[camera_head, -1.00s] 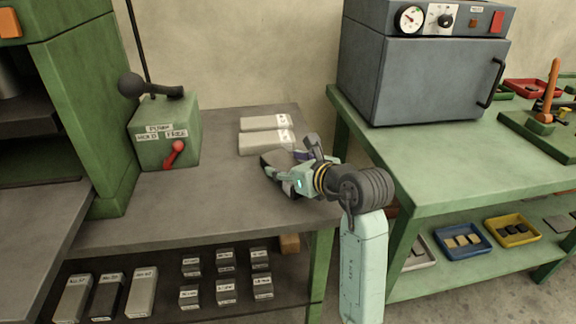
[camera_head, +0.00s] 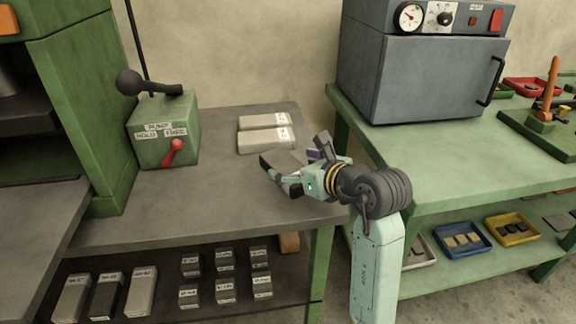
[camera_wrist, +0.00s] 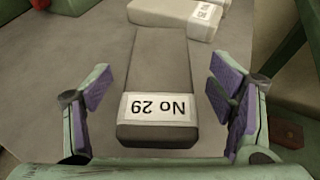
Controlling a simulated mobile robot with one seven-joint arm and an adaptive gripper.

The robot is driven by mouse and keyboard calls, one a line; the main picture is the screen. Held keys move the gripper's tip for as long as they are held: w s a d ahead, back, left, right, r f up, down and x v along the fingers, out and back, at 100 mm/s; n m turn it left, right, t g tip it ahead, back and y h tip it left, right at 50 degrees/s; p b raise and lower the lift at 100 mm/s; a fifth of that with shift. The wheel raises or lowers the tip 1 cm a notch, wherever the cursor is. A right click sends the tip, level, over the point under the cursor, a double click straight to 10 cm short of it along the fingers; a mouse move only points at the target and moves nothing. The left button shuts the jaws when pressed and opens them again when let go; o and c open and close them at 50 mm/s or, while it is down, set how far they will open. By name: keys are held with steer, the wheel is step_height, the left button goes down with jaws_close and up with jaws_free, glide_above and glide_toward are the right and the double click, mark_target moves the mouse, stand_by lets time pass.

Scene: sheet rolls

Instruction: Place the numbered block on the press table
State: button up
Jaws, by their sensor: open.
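The numbered block is dark grey with a white label reading "No 29" (camera_wrist: 160,75), upside down in the wrist view. It lies on the grey bench between my two spread fingers, with gaps on both sides. In the head view the block (camera_head: 284,160) is partly hidden by my gripper (camera_head: 298,172). My gripper is open, its purple pads (camera_wrist: 160,95) apart from the block's sides. At the left stands a green press (camera_head: 85,110) with a grey surface (camera_head: 35,210) in front of it; I cannot tell which surface is the press table.
Two pale labelled blocks (camera_head: 264,133) lie behind the numbered block. A green pump box (camera_head: 165,135) with a red lever stands left of it. Several labelled blocks sit on the shelf below. A grey oven (camera_head: 420,75) stands on the green table at right.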

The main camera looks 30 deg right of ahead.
steer(key=v, duration=0.8)
steer(key=shift+s+r+b, duration=0.15)
steer(key=shift+s+b, duration=0.2)
steer(key=shift+b, duration=0.05)
